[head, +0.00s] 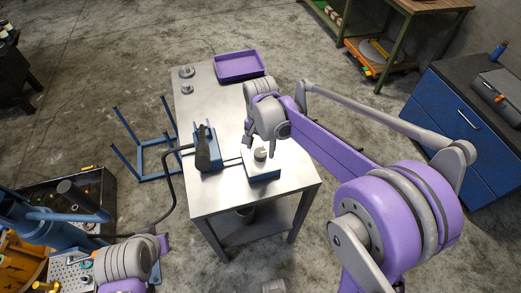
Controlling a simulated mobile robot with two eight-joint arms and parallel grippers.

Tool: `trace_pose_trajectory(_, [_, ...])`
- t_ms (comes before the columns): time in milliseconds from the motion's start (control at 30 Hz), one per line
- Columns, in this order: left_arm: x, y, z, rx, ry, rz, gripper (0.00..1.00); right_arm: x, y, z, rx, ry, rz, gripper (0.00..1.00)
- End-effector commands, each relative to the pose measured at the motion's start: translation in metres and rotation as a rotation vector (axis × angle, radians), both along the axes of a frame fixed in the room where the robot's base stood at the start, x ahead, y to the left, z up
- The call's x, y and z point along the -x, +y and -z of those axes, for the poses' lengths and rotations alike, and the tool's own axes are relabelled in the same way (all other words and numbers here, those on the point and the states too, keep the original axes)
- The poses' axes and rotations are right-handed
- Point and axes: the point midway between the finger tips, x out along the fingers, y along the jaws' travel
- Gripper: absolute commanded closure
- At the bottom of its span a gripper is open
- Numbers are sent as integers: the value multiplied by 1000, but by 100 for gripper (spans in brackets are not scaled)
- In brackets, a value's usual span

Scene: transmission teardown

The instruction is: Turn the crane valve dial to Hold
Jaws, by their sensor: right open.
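The valve box (262,173) is a small white-topped blue box on the metal table. A small round dial knob (260,154) stands on its top; its markings are too small to read. My right gripper (258,146) is open, fingers pointing down, just over the box and close to the knob. I cannot tell if a finger touches the knob. Part of my left arm (126,261) shows at the lower left. Its gripper fingers are not clear.
The metal table (213,203) also bears a purple tray (239,66), a blue unit with a dark cylinder (203,150) and small round metal parts (186,72). A black hose runs off its left side. A blue frame stand (152,177) is left; a blue cabinet (452,110) is right.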

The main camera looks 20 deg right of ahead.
Motion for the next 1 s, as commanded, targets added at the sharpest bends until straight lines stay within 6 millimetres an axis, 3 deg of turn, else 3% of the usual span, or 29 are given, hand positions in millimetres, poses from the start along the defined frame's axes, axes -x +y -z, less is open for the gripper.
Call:
trace_pose_trajectory(167, [0, 0, 1, 0, 1, 0, 100, 0, 0, 16, 0, 0, 0, 18])
trace_pose_trajectory(467, [0, 0, 1, 0, 1, 0, 100, 0, 0, 18, 0, 0, 0, 18])
trace_pose_trajectory(933, [0, 0, 1, 0, 1, 0, 100, 0, 0, 18, 0, 0, -1, 99])
trace_pose_trajectory(1000, [0, 0, 1, 0, 1, 0, 100, 0, 0, 18, 0, 0, -1, 100])
